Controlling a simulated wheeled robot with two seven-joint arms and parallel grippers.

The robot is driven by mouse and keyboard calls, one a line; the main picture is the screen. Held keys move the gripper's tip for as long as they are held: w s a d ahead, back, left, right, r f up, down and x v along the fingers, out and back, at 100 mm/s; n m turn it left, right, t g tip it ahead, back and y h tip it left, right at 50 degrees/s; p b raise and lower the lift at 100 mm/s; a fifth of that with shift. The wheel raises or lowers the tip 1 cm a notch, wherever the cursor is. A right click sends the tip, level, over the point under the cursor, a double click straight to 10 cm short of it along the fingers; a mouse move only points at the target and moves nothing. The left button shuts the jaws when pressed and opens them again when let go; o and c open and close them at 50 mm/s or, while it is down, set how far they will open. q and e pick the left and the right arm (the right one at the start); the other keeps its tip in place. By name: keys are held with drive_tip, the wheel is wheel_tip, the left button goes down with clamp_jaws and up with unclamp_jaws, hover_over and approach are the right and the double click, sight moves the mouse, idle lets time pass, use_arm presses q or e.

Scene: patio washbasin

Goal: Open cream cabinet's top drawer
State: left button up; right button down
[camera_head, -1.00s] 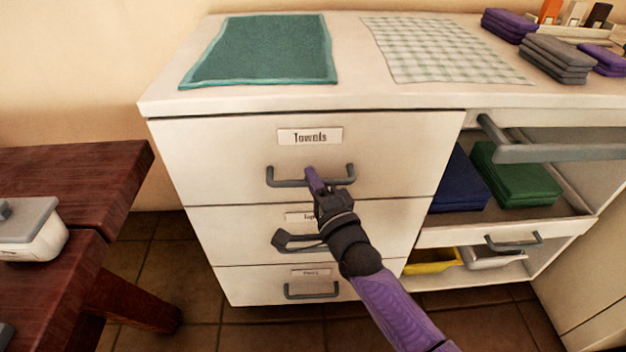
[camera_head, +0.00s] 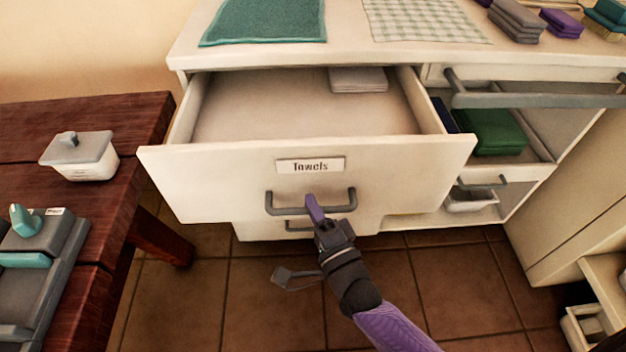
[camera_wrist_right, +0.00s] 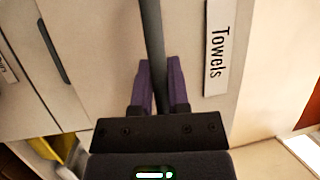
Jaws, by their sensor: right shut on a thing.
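The cream cabinet's top drawer (camera_head: 230,168), labelled "Towels", is pulled well out and its inside shows. A folded light grey cloth (camera_head: 358,79) lies at its back; the rest of the visible drawer floor is bare. My right gripper (camera_head: 315,208) is shut on the drawer's grey bar handle (camera_head: 284,211), near the bar's middle. In the right wrist view the purple fingers (camera_wrist_right: 159,86) sit on either side of the handle bar (camera_wrist_right: 152,45), beside the label (camera_wrist_right: 216,48). My left gripper is not in view.
A dark red wooden table (camera_head: 120,115) with a lidded white container (camera_head: 80,158) stands close on the left.

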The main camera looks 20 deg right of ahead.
drive_tip(key=s+a+p, duration=0.2)
drive_tip(key=s, duration=0.6)
drive_tip(key=shift+s+a, duration=0.2)
drive_tip(key=shift+s, duration=0.2)
drive_tip(key=c, duration=0.6)
unclamp_jaws()
drive_tip(key=p+v, duration=0.1)
drive_tip(key=v, duration=0.9)
